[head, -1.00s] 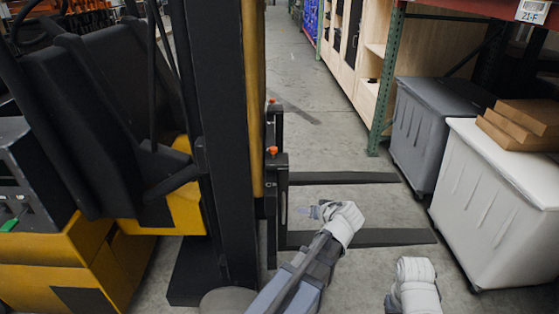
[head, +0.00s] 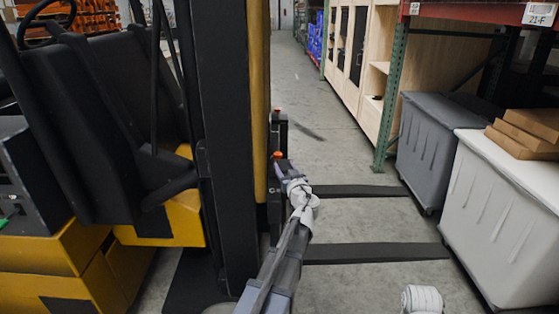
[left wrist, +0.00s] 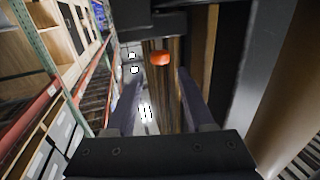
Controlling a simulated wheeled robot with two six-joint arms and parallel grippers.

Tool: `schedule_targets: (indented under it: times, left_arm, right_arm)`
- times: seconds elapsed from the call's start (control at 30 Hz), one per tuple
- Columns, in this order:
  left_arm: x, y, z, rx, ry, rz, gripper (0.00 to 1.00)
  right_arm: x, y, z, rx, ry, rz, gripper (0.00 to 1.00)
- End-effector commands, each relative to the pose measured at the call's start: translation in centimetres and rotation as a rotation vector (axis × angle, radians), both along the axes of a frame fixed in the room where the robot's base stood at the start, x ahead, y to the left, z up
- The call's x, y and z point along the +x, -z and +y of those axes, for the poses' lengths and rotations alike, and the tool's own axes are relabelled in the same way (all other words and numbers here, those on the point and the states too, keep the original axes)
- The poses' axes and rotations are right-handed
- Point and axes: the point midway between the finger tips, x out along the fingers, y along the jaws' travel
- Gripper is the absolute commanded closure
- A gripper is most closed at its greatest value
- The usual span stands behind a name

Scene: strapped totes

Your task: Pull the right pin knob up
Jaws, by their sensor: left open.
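An orange pin knob (head: 277,154) sits on top of the near black upright of the fork carriage, next to the yellow mast. It also shows in the left wrist view (left wrist: 160,58), in line with the gap between my fingers. My left gripper (head: 283,168) is right beside this knob in the head view. In the left wrist view its two fingers (left wrist: 158,100) are spread apart, with nothing held. The knob appears near the fingertips; I cannot tell whether they touch it. My right gripper's fingers are not visible.
Two black forks (head: 375,253) reach right from the carriage, low over the floor. A white bin (head: 500,230) with cardboard boxes and a grey bin (head: 440,150) stand at the right under racking. The yellow and black forklift body (head: 80,230) fills the left.

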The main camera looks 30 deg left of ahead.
Motion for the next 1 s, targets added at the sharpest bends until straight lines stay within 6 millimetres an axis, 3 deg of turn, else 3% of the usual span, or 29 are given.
schedule_targets:
  times: [0.4,0.73,1.0]
  left_arm:
    - [4.3,0.0,4.4,0.0,-0.001,0.0,0.46]
    - [4.6,0.0,4.9,0.0,0.0,0.0,0.46]
    - [4.6,0.0,4.9,0.0,-0.001,0.0,0.76]
  right_arm:
    - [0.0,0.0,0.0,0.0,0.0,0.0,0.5]
    - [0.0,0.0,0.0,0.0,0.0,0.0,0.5]
    - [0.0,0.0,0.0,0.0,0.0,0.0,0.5]
